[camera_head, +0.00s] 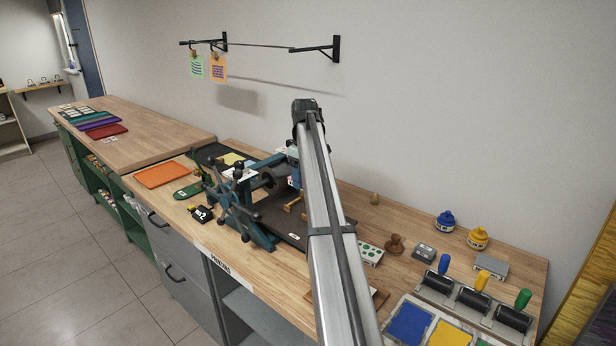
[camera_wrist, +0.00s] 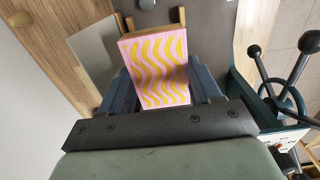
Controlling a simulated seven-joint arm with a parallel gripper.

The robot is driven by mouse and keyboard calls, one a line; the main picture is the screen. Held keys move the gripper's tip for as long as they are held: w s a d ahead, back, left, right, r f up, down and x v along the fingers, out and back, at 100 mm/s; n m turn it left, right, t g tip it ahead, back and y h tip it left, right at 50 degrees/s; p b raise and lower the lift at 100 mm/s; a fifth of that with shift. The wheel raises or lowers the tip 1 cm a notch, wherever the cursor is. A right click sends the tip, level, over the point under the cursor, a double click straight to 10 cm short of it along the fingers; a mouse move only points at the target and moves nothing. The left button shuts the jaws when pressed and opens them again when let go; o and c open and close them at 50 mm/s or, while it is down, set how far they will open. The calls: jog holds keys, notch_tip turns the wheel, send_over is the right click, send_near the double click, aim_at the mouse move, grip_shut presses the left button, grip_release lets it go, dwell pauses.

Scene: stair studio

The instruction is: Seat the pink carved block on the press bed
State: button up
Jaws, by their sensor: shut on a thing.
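The pink carved block with yellow wavy lines (camera_wrist: 158,66) is held between the fingers of my gripper (camera_wrist: 163,88) in the wrist view. In the head view only a small pink patch of the block (camera_head: 291,181) shows beside my arm, with my gripper (camera_head: 294,163) partly hidden. The dark press bed (camera_wrist: 212,22) lies beyond the block; it also shows in the head view (camera_head: 276,216). Light wooden strips (camera_wrist: 182,15) are by the block's far edge, and wooden pieces (camera_head: 294,206) show on the bed. I cannot tell whether the block touches the bed.
The press's spoked handwheel (camera_wrist: 286,92) stands to the right in the wrist view and at the front left of the bed in the head view (camera_head: 236,203). A grey flat piece (camera_wrist: 92,52) lies left of the block. Ink rollers (camera_head: 474,299) and jars (camera_head: 477,237) stand right.

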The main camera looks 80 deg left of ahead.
jog(key=shift+f, duration=3.4)
jog(key=shift+f, duration=1.2)
jog(key=o, duration=1.2)
jog(key=shift+c, duration=0.2)
jog(key=shift+r, duration=4)
